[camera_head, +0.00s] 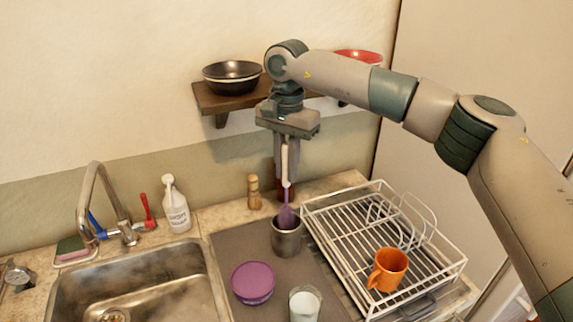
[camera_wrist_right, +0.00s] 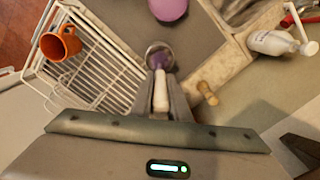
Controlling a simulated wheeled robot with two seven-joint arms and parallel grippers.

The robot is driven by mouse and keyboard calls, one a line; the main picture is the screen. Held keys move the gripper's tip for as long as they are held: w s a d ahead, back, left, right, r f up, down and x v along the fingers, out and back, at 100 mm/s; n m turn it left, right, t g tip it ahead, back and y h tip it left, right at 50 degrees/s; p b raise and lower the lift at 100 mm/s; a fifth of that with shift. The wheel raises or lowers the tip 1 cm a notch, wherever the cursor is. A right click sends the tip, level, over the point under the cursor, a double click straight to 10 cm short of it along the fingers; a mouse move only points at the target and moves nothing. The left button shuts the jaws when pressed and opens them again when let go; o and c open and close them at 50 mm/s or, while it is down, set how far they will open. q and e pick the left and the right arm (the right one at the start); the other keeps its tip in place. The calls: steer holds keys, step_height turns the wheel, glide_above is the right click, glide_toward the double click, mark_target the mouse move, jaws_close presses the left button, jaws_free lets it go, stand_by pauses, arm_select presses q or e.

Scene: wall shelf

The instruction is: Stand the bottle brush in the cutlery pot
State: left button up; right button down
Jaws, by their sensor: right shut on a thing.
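The bottle brush (camera_head: 286,214) has a purple head and a white handle. It is upright with its head down, and the head's lower end is at the mouth of the grey metal cutlery pot (camera_head: 287,241), seemingly partly inside. My right gripper (camera_head: 287,176) is shut on the handle above the pot. In the right wrist view the white handle (camera_wrist_right: 160,92) lies between the fingers, and the purple head overlaps the round pot rim (camera_wrist_right: 151,47). How deep the head reaches is hard to tell. My left gripper is not in view.
A white dish rack (camera_head: 330,235) with an orange mug (camera_head: 389,268) stands right of the pot. A purple tub (camera_head: 253,283) and a glass (camera_head: 304,304) are in front. Behind are a wooden mill (camera_head: 254,192) and a dark red-brown object. A wall shelf (camera_head: 222,102) holds bowls. The sink is left.

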steer(key=shift+f+b, duration=0.5)
steer(key=shift+f, duration=0.45)
